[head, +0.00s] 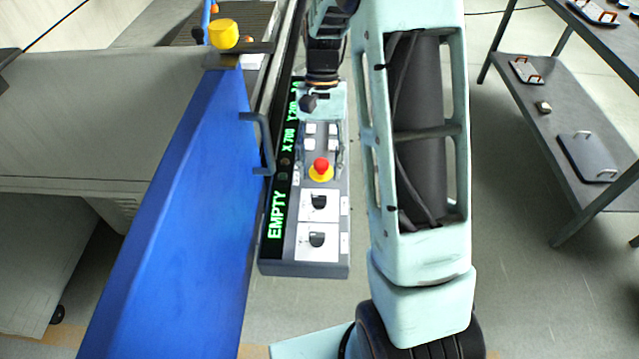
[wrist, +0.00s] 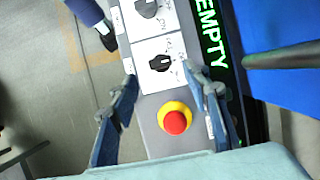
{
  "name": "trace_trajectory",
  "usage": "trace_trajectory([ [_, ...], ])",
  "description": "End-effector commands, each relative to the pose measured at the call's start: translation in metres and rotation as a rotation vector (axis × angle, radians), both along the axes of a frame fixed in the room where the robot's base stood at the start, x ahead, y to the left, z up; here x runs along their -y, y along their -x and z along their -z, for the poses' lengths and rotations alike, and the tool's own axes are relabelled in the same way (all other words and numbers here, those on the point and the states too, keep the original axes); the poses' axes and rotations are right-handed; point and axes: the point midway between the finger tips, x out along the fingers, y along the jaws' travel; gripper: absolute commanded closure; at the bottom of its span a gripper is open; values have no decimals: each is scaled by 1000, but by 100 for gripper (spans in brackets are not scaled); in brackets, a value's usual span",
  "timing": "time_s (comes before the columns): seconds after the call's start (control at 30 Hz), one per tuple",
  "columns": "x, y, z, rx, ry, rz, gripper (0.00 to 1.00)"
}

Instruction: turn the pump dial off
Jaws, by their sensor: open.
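Two black rotary dials sit on white plates on the grey control panel: one nearer the red stop button (head: 318,204), which also shows in the wrist view (wrist: 160,63), and one at the panel's near end (head: 317,239), also in the wrist view (wrist: 147,8). Their labels are too small to read, so I cannot tell which is the pump dial. My gripper (wrist: 160,76) is open and empty. In the wrist view its fingers straddle the panel, with the first dial just beyond the fingertips, between their lines. I see no contact with either dial.
A red mushroom button on a yellow collar (head: 321,167) lies between my fingers in the wrist view (wrist: 176,121). A green-lettered display strip (head: 277,215) reads EMPTY. A blue panel with a handle (head: 262,145) stands left. A grey shelf (head: 545,130) stands right.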

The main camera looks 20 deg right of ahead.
Motion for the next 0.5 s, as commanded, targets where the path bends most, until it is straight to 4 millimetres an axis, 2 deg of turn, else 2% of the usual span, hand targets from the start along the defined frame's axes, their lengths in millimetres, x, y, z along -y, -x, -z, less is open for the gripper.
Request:
trace_trajectory([
  [0.03,2,-5,-11,5,1,0,56],
  [0.2,5,-15,-37,3,0,0,56],
  [0.33,6,-20,-49,2,1,0,56],
  [0.5,7,-21,-53,0,0,0,56],
])
